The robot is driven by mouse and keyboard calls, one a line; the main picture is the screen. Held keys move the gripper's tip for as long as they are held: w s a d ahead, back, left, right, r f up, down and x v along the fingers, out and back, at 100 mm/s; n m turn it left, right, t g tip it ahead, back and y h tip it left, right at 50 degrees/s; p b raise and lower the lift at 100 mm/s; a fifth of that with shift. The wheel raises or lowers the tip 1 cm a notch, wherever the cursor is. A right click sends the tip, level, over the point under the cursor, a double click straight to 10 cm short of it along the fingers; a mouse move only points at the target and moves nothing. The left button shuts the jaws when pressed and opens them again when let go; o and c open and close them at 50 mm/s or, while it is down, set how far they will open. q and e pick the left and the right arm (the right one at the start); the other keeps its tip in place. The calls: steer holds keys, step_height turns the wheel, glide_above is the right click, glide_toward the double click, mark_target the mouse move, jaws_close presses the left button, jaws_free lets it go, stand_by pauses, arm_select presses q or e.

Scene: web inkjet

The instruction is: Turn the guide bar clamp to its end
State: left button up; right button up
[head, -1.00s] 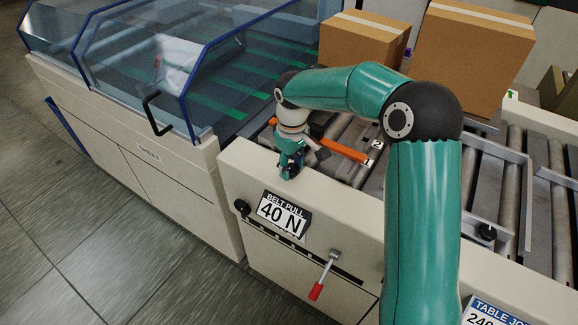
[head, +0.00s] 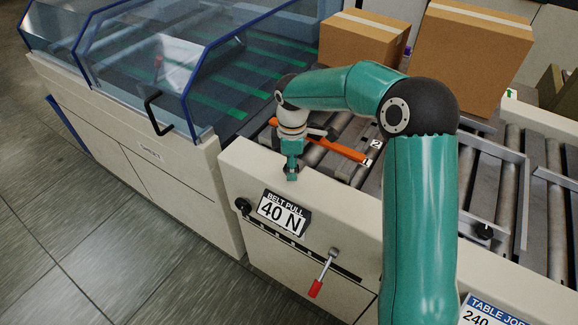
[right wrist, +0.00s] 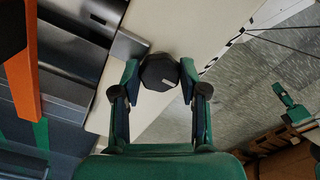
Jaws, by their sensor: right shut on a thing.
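My right gripper (head: 291,172) points down at the top edge of the cream machine frame, beside the orange guide bar (head: 345,151). In the right wrist view my right gripper (right wrist: 159,75) has its two fingertips on either side of a black faceted clamp knob (right wrist: 159,72), shut on it. The knob has a small light mark and sits at the edge of the cream frame. In the head view the gripper hides the knob. The orange bar also shows at the left of the right wrist view (right wrist: 22,80). My left gripper is not in view.
Rollers run behind the frame, with two cardboard boxes (head: 362,40) (head: 470,50) at the back. A blue-edged clear hood (head: 150,65) stands at left. A red-handled lever (head: 323,273) and a BELT PULL sign (head: 283,213) are on the front. Another black knob (head: 485,231) is at right.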

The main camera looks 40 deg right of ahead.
steer(key=shift+s+a+f, duration=0.1)
steer(key=shift+s+f, duration=0.1)
steer(key=shift+s, duration=0.05)
steer(key=o, duration=1.1)
steer(key=shift+r, duration=0.1)
steer(key=shift+o, duration=0.2)
steer(key=shift+w+r, duration=0.1)
steer(key=shift+r, duration=0.45)
step_height(320, 180, up, 11)
steer(key=shift+f, duration=0.1)
